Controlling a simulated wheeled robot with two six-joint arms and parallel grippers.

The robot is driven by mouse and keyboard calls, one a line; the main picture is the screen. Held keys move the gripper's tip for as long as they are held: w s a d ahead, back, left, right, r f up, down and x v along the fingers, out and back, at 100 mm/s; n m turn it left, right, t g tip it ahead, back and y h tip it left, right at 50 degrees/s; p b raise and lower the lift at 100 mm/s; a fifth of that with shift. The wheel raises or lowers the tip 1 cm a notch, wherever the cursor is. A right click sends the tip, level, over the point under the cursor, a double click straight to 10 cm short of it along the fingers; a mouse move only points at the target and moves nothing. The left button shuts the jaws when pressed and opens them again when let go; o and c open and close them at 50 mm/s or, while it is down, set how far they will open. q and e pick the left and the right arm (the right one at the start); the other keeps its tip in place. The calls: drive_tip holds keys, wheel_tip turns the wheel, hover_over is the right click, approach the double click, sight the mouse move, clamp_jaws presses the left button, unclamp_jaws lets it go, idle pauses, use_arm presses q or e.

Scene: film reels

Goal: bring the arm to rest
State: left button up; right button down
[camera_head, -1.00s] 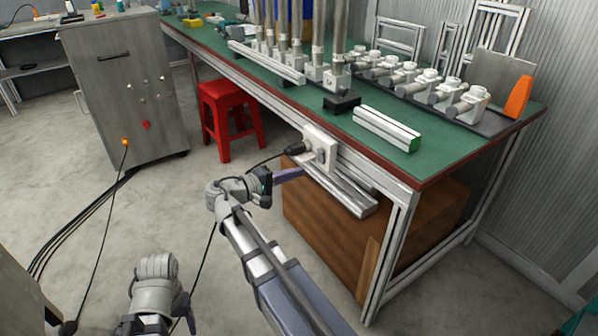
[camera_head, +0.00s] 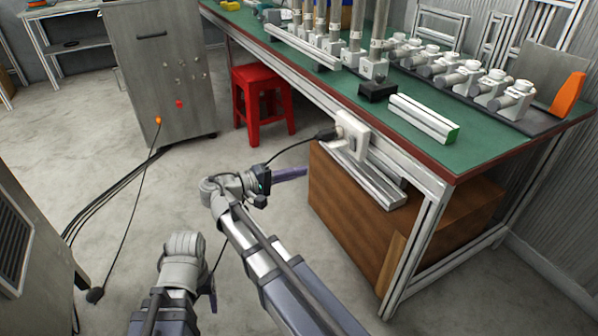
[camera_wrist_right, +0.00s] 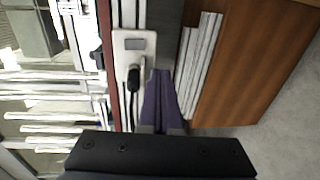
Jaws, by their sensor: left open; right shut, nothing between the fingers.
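My right gripper (camera_head: 290,174) is shut and empty, its purple fingers together in front of the workbench's long side, below and to the left of a white power socket (camera_head: 353,138). It also shows in the right wrist view (camera_wrist_right: 158,88), pointing along the socket and a black plug (camera_wrist_right: 133,80). The plug sits in the socket with its cable hanging off. My left gripper (camera_head: 212,284) is low at the bottom left, over the floor. It is open, though its fingers are mostly hidden behind its wrist.
The green-topped workbench (camera_head: 395,152) carries metal posts and several white fittings. A brown wooden box (camera_head: 345,215) is under it. A red stool (camera_head: 262,103) and a grey cabinet (camera_head: 160,75) stand behind. Black cables (camera_head: 105,195) lie on the floor at left.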

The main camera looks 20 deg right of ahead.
drive_tip(key=s+a+f+n+y+p, duration=0.2)
drive_tip(key=s+a+f+y+p, duration=0.4)
drive_tip(key=s+a+f+y, duration=0.35)
drive_tip(key=s+a+n+g+y+p, duration=0.1)
drive_tip(key=s+a+y+p, duration=0.2)
drive_tip(key=s+a+y, duration=0.6)
use_arm(q)
wheel_tip(320, 180, up, 46)
drive_tip(key=p, duration=3.7)
use_arm(e)
wheel_tip(320, 180, up, 36)
drive_tip(key=w+a+h, duration=0.1)
drive_tip(key=w+h, duration=0.1)
drive_tip(key=h, duration=0.1)
drive_tip(key=shift+w+a, duration=0.3)
use_arm(q)
drive_tip(key=shift+f, duration=0.1)
drive_tip(key=shift+c, duration=0.3)
